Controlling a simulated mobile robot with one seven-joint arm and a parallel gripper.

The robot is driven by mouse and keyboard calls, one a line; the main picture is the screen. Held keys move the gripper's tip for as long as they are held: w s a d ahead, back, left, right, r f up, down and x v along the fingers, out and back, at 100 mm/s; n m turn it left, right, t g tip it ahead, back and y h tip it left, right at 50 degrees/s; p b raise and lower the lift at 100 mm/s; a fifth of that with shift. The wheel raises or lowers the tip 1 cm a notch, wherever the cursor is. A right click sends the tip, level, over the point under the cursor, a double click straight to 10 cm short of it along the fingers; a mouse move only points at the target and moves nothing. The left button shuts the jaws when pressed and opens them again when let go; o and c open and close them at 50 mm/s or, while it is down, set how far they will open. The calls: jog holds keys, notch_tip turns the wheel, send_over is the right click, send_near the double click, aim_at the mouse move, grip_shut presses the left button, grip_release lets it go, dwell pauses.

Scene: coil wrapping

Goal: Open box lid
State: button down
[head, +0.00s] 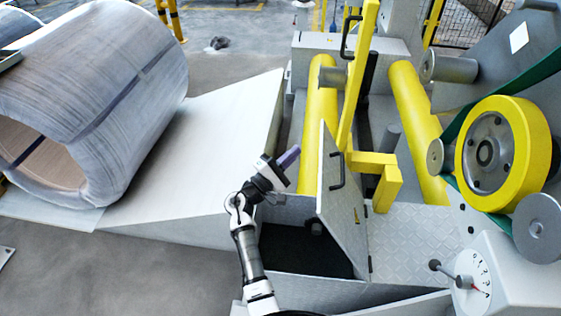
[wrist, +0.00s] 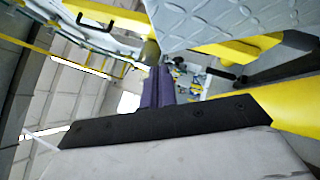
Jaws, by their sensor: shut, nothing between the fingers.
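The box lid (head: 340,215) is a grey metal plate with a black handle (head: 337,165). It stands raised and nearly upright along the right side of the box opening (head: 300,248). The opening is uncovered and its inside is dark. My gripper (head: 291,156) has purple fingers, shut together and empty. It is above the box's far left part, left of the lid and near its upper edge. Contact with the lid cannot be told. In the wrist view the shut fingers (wrist: 158,88) point ahead, and a patterned metal plate (wrist: 225,22), apparently the lid, is close above them.
A big wrapped coil (head: 100,90) lies at the left beside a pale ramp (head: 200,160). Yellow rollers (head: 413,100) and a yellow post with an arm (head: 375,165) stand behind and right of the lid. A yellow wheel (head: 535,130) and a dial (head: 478,272) are at the right.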

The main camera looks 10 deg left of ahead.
jog(key=shift+w+d+r+p, duration=0.25)
jog(key=shift+d+r+p, duration=0.15)
jog(key=shift+d, duration=0.4)
jog(key=shift+w+d+r+p, duration=0.25)
jog(key=shift+d+r+p, duration=0.15)
jog(key=shift+d, duration=0.4)
jog(key=shift+w+d+r+p, duration=0.3)
jog(key=shift+d+r, duration=0.2)
jog(key=shift+d, duration=0.3)
jog(key=shift+d, duration=0.1)
jog(key=shift+m+g, duration=0.6)
jog(key=shift+m, duration=0.1)
jog(key=d+r+p, duration=0.1)
jog(key=d, duration=0.1)
jog(key=d+r+p, duration=0.2)
jog(key=shift+d+r, duration=0.1)
jog(key=shift+d, duration=0.2)
jog(key=d, duration=0.2)
jog(key=d+r, duration=0.1)
jog(key=d, duration=0.2)
jog(key=shift+d+r, duration=0.3)
jog(key=shift+r, duration=0.05)
jog(key=shift+a+f, duration=0.1)
